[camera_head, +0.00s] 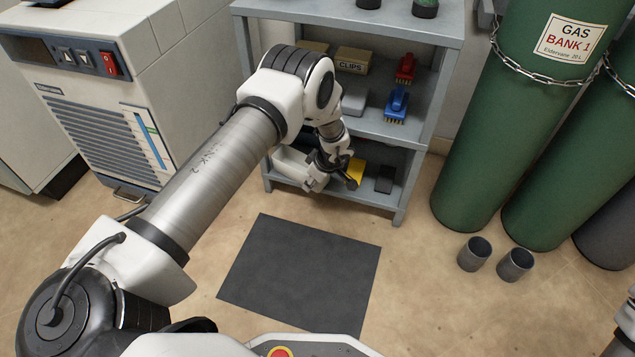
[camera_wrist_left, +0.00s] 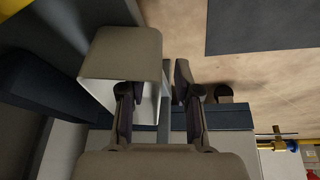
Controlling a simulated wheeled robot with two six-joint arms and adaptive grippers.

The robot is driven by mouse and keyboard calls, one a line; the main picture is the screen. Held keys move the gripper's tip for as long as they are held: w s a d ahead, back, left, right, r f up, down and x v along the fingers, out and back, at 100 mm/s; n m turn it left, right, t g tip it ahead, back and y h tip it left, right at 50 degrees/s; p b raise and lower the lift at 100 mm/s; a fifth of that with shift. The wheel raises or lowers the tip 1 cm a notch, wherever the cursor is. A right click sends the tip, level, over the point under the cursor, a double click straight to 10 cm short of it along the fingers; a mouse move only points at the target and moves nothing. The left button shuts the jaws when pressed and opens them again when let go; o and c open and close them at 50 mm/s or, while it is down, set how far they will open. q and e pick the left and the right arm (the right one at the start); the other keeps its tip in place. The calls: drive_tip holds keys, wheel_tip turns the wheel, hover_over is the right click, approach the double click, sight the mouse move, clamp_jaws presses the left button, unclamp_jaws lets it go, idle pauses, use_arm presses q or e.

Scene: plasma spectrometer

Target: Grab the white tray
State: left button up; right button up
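The white tray (camera_head: 287,160) is on the bottom shelf at the left of the grey rack, partly hidden by my left arm. In the left wrist view it is the pale box-like shape (camera_wrist_left: 120,54), left of centre. My left gripper (camera_head: 314,181) is low at the front of that shelf, beside the tray's right end. In the wrist view its two fingers (camera_wrist_left: 157,97) are spread, one overlapping the tray and the other right of its edge. I cannot tell whether either finger touches it.
The grey rack (camera_head: 398,147) holds a yellow item (camera_head: 356,173) right of my gripper and several items above. A dark mat (camera_head: 300,273) lies on the floor. Green gas cylinders (camera_head: 500,110) and two metal cups (camera_head: 474,254) stand at right. A beige machine (camera_head: 90,90) stands left.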

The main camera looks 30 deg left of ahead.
use_arm(q)
clamp_jaws()
drive_tip(key=shift+s, duration=0.1)
drive_tip(key=shift+s+d+p, duration=0.15)
drive_tip(key=shift+s+p, duration=0.4)
drive_tip(key=shift+s, duration=0.25)
